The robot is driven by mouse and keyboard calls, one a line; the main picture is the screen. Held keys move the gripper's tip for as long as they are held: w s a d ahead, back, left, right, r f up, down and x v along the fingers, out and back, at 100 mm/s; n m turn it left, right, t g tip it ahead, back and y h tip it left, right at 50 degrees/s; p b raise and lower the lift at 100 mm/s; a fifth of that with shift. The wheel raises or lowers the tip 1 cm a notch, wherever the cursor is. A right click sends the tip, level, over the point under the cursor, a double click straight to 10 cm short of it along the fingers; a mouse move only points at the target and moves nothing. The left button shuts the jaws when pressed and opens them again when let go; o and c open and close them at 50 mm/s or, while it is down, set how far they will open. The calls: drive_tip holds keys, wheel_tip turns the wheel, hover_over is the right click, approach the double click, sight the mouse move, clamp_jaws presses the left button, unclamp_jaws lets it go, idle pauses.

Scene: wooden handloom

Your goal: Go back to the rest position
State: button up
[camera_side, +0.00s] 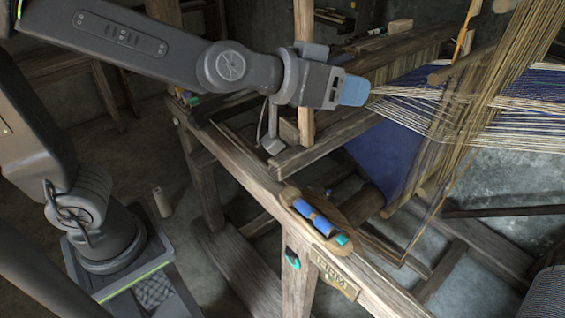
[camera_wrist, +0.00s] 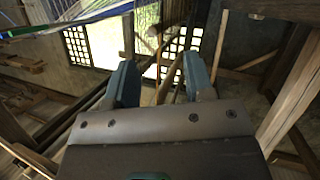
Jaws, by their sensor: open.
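My gripper (camera_side: 355,90) is raised above the loom's side beam in the side view, its blue fingers pointing right toward the pale warp threads (camera_side: 450,112). I cannot tell whether the fingertips touch the threads. In the wrist view my gripper (camera_wrist: 160,82) has its two blue-grey fingers apart with nothing between them. A wooden shuttle (camera_side: 320,222) with a blue bobbin lies on the loom's front beam (camera_side: 245,172), below and left of the gripper.
Blue cloth (camera_side: 385,160) hangs on the loom below the threads. A wooden upright (camera_side: 304,60) stands close behind my wrist. A pale bottle-shaped thing (camera_side: 162,202) stands on the floor near my base. Lattice windows (camera_wrist: 90,48) show in the wrist view.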

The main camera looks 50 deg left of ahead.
drive_tip(key=s+a+f+g+y, duration=0.2)
drive_tip(key=s+a+f+g, duration=0.2)
drive_tip(key=s+a, duration=0.3)
drive_tip(key=s+a+f+g+y, duration=0.2)
drive_tip(key=s+a+f+g, duration=0.1)
drive_tip(key=s+a, duration=0.5)
drive_tip(key=shift+s+a+f+n+g, duration=0.15)
drive_tip(key=shift+s+f+n+g, duration=0.3)
drive_tip(key=shift+s, duration=0.65)
drive_tip(key=shift+r, duration=0.15)
